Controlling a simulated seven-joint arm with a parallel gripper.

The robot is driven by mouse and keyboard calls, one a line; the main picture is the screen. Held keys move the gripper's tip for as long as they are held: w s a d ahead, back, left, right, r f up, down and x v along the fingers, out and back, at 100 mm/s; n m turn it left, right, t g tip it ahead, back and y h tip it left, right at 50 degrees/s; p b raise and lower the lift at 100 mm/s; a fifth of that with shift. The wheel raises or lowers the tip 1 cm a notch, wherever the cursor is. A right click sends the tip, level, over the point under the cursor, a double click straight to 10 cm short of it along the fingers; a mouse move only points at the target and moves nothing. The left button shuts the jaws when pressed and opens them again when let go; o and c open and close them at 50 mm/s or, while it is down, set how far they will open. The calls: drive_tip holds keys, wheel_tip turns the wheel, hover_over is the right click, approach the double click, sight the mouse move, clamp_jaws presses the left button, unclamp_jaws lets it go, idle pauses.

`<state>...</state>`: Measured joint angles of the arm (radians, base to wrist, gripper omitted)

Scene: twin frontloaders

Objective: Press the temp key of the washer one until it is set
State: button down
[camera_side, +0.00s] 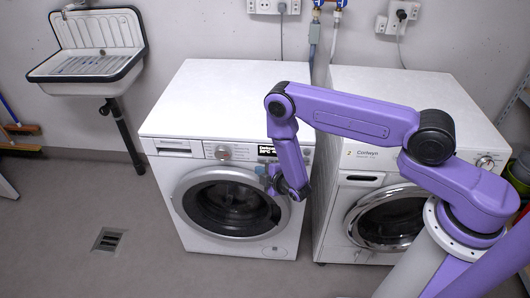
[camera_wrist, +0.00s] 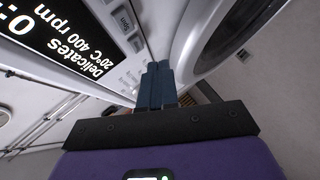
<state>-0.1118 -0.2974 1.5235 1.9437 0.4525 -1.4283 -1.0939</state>
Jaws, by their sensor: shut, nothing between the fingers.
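The left white washer (camera_side: 185,215) has a round door and a control panel with a knob (camera_side: 222,152) and a lit display (camera_side: 266,151). In the wrist view the display (camera_wrist: 65,40) reads "Delicates", "20°C" and "400 rpm". My gripper (camera_side: 263,172) is just below the display, near the top of the door. Its blue fingers (camera_wrist: 159,68) are together and empty, pointing at the panel's lower edge. Contact with a key cannot be told.
A second white machine (camera_side: 335,200), marked "2", stands close on the right, behind my arm. A sink (camera_side: 98,65) hangs on the wall at the left. The floor (camera_side: 130,205) before the left washer is clear, with a drain (camera_side: 108,240).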

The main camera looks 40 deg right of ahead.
drive_tip(key=shift+s+a, duration=1.65)
drive_tip(key=shift+s, duration=0.05)
drive_tip(key=shift+s+a, duration=0.1)
drive_tip(key=shift+a, duration=0.05)
drive_tip(key=shift+s+a, duration=0.2)
drive_tip(key=s+a, duration=0.7)
drive_tip(key=shift+s+a, duration=0.4)
idle(4.3)
drive_tip(key=shift+a, duration=0.1)
idle(0.4)
